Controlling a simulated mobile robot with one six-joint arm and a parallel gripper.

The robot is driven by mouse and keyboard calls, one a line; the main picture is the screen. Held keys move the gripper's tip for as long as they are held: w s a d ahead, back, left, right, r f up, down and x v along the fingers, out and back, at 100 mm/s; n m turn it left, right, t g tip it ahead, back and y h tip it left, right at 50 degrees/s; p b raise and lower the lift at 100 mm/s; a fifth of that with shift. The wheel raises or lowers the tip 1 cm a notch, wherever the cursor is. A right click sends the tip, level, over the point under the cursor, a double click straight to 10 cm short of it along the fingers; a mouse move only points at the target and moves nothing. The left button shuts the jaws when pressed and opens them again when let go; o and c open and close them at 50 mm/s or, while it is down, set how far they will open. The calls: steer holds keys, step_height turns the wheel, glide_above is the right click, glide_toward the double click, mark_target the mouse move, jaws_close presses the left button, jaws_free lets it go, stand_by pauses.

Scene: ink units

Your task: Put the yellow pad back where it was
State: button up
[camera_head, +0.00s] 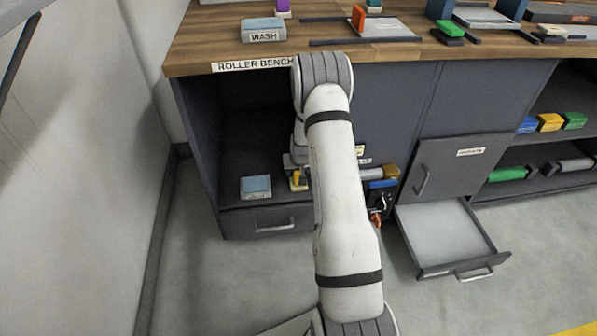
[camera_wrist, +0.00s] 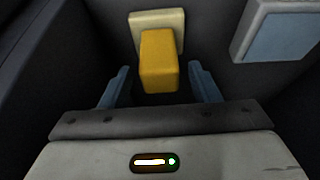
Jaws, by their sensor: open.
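A yellow block (camera_wrist: 159,62) on a cream base (camera_wrist: 170,22) is between the fingers of my gripper (camera_wrist: 160,84) in the wrist view. The two blue fingers are open, with a dark gap on each side of the block. In the head view the yellow block (camera_head: 296,178) shows in the open bay under the bench, just left of my arm. My gripper is mostly hidden there behind the arm. Another yellow block (camera_head: 550,122) lies on the right shelf, between a blue and a green one. I cannot tell which one is the pad.
A blue-topped box (camera_head: 256,187) stands left of the yellow block in the bay. A drawer (camera_head: 445,228) at the lower right is pulled out and looks empty. A box marked WASH (camera_head: 263,31) sits on the wooden bench top (camera_head: 215,50). Coloured items hang right of my arm.

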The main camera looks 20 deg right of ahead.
steer(key=s+a+r+n+p, duration=0.1)
steer(key=s+a+r, duration=0.35)
steer(key=r, duration=0.45)
steer(key=s+a+r+g+y+p, duration=0.1)
steer(key=s+a+r, duration=0.4)
steer(key=r, duration=0.4)
steer(key=s+a+r+n, duration=0.1)
steer(key=s+a+r, duration=0.2)
steer(key=s+r, duration=0.4)
steer(key=s+a+r+g, duration=0.1)
steer(key=s+a+r, duration=0.2)
steer(key=s, duration=0.6)
steer(key=s+a+r+n+g, duration=0.1)
steer(key=s+a+r, duration=0.2)
steer(key=s, duration=0.6)
step_height(320, 180, up, 3)
steer(key=shift+f, duration=0.2)
steer(key=shift+s+r, duration=0.1)
